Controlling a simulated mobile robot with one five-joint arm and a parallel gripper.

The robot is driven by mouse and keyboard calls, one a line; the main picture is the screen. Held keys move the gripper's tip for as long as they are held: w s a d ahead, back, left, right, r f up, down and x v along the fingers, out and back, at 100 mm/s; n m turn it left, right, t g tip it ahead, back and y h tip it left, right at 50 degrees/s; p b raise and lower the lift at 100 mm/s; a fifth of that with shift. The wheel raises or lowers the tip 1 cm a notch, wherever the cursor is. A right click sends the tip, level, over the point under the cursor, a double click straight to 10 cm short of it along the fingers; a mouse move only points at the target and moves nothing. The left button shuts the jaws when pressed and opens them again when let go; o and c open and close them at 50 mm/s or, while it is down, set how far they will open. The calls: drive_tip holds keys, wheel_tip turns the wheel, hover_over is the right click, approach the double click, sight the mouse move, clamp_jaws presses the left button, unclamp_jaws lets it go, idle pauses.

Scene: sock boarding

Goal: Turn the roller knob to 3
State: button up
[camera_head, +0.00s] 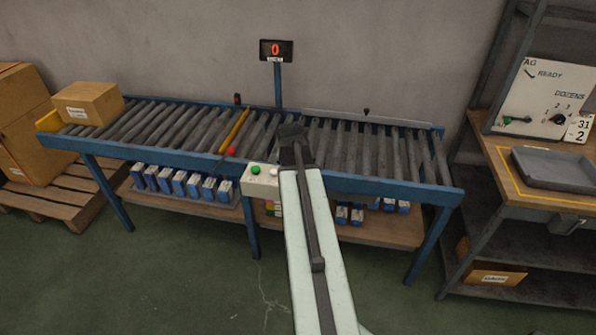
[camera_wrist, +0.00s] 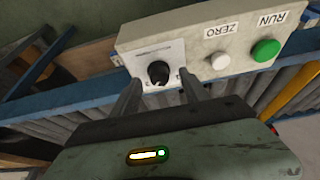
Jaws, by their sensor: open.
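The roller knob looks to be the black knob (camera_wrist: 158,72) on a white dial plate of the control box in the wrist view. The picture is too small to read the dial numbers or the pointer. My gripper (camera_wrist: 158,84) is open, its two fingers at either side of the knob, with gaps showing between them and it. The control box (camera_wrist: 210,30) also carries a white ZERO button (camera_wrist: 219,61) and a green RUN button (camera_wrist: 266,50). In the head view, the box (camera_head: 262,186) is on the conveyor's front rail, and my arm hides its knob end.
The roller conveyor (camera_head: 345,184) spans the middle, with a cardboard box (camera_head: 88,102) at its left end. A display (camera_head: 276,50) reads 0. At right, a bench holds a grey tray (camera_head: 556,170) and a panel with another black knob (camera_head: 558,119). The floor in front is clear.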

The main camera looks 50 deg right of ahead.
drive_tip(key=p+v, duration=0.5)
drive_tip(key=v, duration=0.1)
drive_tip(key=shift+a+r+p, duration=0.2)
drive_tip(key=shift+r+p, duration=0.1)
drive_tip(key=shift+r, duration=0.05)
drive_tip(key=shift+s, duration=0.1)
drive_tip(key=w+a+r+n+t+y+p, duration=0.1)
drive_tip(key=w+a+n, duration=0.35)
drive_tip(key=a, duration=0.85)
drive_tip(key=w+a+n+y, duration=0.1)
drive_tip(key=w+a, duration=0.6)
drive_tip(key=a, duration=0.5)
drive_tip(key=s+a+n+g+y, duration=0.1)
drive_tip(key=s+a+n, duration=0.2)
drive_tip(key=a, duration=0.6)
drive_tip(key=s+a+n+g+p, duration=0.1)
drive_tip(key=s+a+n+g, duration=0.1)
drive_tip(key=a, duration=0.7)
drive_tip(key=s+n, duration=0.1)
drive_tip(key=s, duration=0.1)
drive_tip(key=shift+s+a+f+y, duration=0.2)
drive_tip(key=shift+s+f+y, duration=0.1)
drive_tip(key=shift+f+y, duration=0.1)
